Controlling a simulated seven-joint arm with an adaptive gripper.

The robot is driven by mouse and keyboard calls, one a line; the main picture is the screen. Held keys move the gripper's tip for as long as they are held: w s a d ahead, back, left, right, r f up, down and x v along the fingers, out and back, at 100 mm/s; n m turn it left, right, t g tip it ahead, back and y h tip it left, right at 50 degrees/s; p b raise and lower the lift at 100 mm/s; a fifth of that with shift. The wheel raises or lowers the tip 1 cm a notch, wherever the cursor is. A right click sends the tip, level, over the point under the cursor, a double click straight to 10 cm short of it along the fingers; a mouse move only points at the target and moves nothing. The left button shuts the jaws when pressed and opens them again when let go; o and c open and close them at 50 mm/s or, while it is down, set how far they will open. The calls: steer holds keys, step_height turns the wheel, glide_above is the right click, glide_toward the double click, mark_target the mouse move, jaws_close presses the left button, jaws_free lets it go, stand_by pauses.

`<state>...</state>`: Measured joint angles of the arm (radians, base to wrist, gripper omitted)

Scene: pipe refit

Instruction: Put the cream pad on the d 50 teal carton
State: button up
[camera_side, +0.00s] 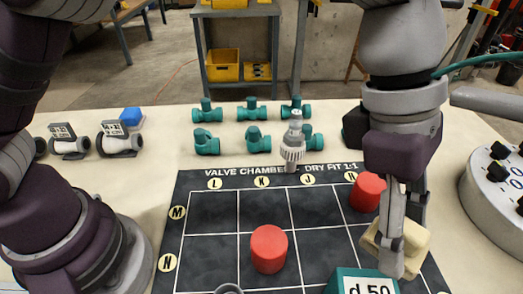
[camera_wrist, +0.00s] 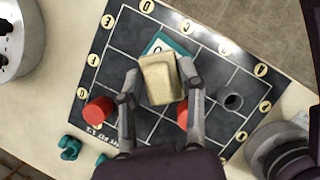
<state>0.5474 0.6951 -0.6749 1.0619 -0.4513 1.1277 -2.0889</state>
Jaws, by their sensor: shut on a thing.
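My gripper (camera_side: 402,250) is shut on the cream pad (camera_side: 415,240), one finger on each side of it. In the wrist view the cream pad (camera_wrist: 157,80) sits between the fingers of my gripper (camera_wrist: 160,88). The teal carton (camera_side: 342,279) with the "d 50" label stands at the bottom of the side view, cut off by the frame edge. The pad is behind and to the right of it there. In the wrist view the pad hides part of the teal carton (camera_wrist: 182,45). The gap between pad and carton is hard to judge.
A dark gridded mat (camera_side: 212,262) lies on the pale table. Red cylinders stand on it, one near the middle (camera_side: 268,248) and one behind my gripper (camera_side: 366,190). A grey hollow piece (camera_wrist: 232,101) is also there. Several teal valves (camera_side: 207,142) and a grey fitting (camera_side: 293,145) stand behind.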

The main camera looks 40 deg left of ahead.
mark_target(370, 293)
steer(key=shift+n, duration=0.4)
steer(key=f, duration=0.5)
steer(key=d+f, duration=0.1)
steer(key=f, duration=0.2)
steer(key=shift+s+f, duration=0.15)
steer(key=shift+f, duration=0.05)
steer(key=shift+f, duration=0.1)
steer(key=o, duration=1)
steer(key=shift+t, duration=0.3)
steer(key=v, duration=1.2)
steer(key=shift+w+a, duration=0.15)
steer(key=shift+w, duration=0.05)
steer(key=a+r+m+t+y, duration=0.1)
steer(key=a+m+t+y, duration=0.4)
steer(key=a+m, duration=1.3)
steer(key=shift+h, duration=0.3)
steer(key=s+a, duration=0.1)
steer(key=a, duration=0.2)
steer(key=s+a+f, duration=0.1)
steer(key=a, duration=0.2)
steer(key=s+a+f, duration=0.1)
steer(key=s+a, duration=0.1)
steer(key=a, duration=0.1)
steer(key=shift+s, duration=0.1)
